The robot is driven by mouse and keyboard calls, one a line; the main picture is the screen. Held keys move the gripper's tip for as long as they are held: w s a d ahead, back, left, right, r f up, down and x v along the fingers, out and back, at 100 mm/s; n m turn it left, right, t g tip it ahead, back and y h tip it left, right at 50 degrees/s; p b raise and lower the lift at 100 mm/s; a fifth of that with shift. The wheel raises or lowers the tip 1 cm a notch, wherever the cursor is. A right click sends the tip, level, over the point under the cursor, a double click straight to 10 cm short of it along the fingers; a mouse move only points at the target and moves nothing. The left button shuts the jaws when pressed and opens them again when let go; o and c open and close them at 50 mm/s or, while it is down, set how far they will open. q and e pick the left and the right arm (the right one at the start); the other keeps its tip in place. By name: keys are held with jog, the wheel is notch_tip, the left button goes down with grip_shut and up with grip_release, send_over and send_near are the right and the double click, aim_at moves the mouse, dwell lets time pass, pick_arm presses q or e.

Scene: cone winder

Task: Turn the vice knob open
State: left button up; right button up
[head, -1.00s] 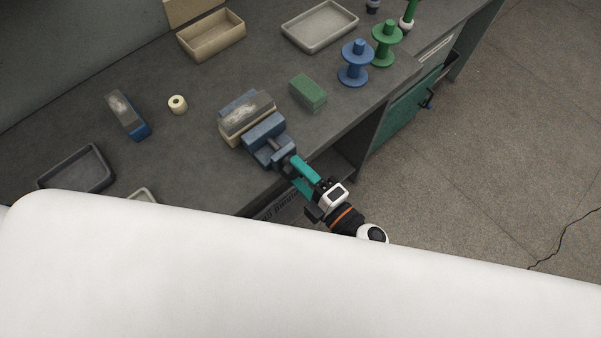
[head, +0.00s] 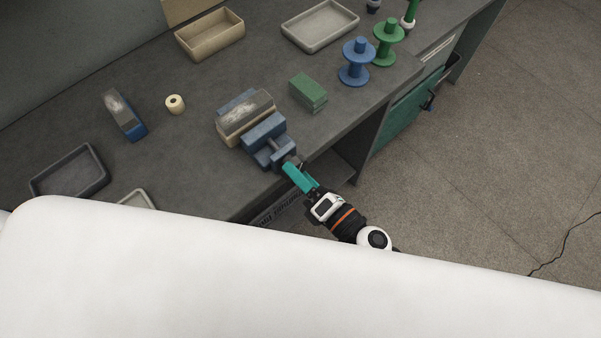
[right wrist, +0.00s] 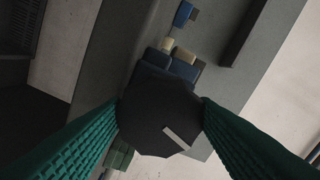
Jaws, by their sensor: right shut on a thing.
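The blue vice (head: 267,140) stands at the bench's front edge with a block (head: 246,118) in its jaws, the block's top grey and worn. In the right wrist view the dark vice knob (right wrist: 155,122) fills the middle, with a pale mark on its face; the blue vice (right wrist: 182,66) shows behind it. My right gripper (head: 290,168) is at the front of the vice, its teal fingers on either side of the knob and shut on it. In the head view the fingers mostly hide the knob. My left gripper is not in view.
A green block stack (head: 308,91) lies right of the vice. Blue (head: 357,62) and green (head: 387,42) spools stand farther right. A plane-like block (head: 124,114), a tape roll (head: 175,104) and a dark tray (head: 68,174) lie left. My white body covers the lower picture.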

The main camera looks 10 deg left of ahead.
jog(key=shift+f, duration=0.1)
jog(key=o, duration=1)
jog(key=shift+b+v, duration=2.45)
jog(key=shift+v, duration=3.6)
